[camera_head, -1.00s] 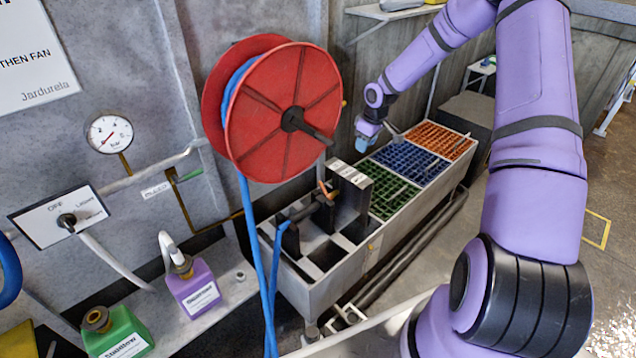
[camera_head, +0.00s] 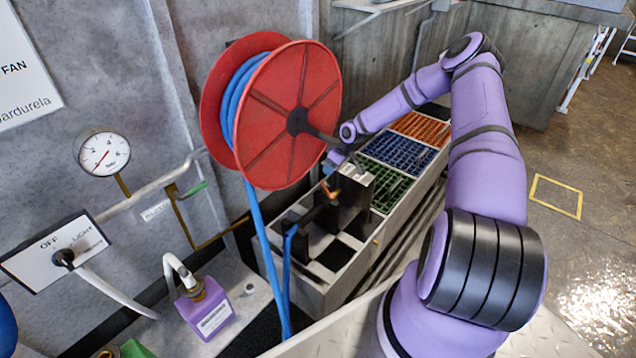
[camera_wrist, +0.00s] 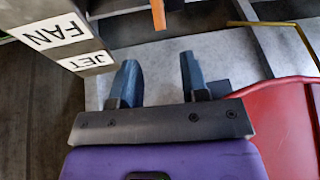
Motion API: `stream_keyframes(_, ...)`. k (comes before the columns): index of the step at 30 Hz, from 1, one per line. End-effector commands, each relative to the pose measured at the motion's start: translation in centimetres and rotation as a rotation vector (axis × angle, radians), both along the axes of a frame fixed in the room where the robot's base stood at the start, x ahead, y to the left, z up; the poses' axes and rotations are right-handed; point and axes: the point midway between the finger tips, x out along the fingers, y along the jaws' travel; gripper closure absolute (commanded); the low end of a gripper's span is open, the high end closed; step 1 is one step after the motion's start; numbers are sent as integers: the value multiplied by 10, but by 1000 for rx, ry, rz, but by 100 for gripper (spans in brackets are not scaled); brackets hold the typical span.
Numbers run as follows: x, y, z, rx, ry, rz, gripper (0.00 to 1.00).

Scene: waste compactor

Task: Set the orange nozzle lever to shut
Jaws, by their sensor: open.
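The orange nozzle lever (camera_head: 332,191) shows as a small orange piece on the dark nozzle by the bin, below and right of the red reel. In the wrist view an orange strip (camera_wrist: 158,14), likely the lever, is at the top centre, ahead of my fingertips and apart from them. My gripper (camera_wrist: 157,68) is open, with two blue fingers and nothing between them. In the head view my gripper (camera_head: 333,161) is small, above the nozzle and partly behind the reel's crank. The lever's exact setting is too small to read.
The red hose reel (camera_head: 285,115) stands close to my gripper; its red edge (camera_wrist: 292,130) fills the wrist view's right side. A block with FAN and JET labels (camera_wrist: 55,32) is at left. A grey bin (camera_head: 325,297) with coloured grids lies below.

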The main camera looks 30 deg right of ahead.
Motion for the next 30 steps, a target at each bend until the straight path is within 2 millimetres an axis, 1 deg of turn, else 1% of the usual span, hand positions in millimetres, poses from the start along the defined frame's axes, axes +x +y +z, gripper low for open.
stream_keyframes(1, 2, 4, -9, 2, 2, 2, 59)
stream_keyframes(9, 15, 18, -53, 1, 3, 2, 59)
stream_keyframes(15, 23, 24, -75, 1, 2, 1, 59)
stream_keyframes(21, 26, 27, -84, 0, 1, 1, 59)
stream_keyframes(29, 26, 27, -85, 0, 1, 1, 59)
stream_keyframes(30, 26, 27, -85, 0, 1, 1, 66)
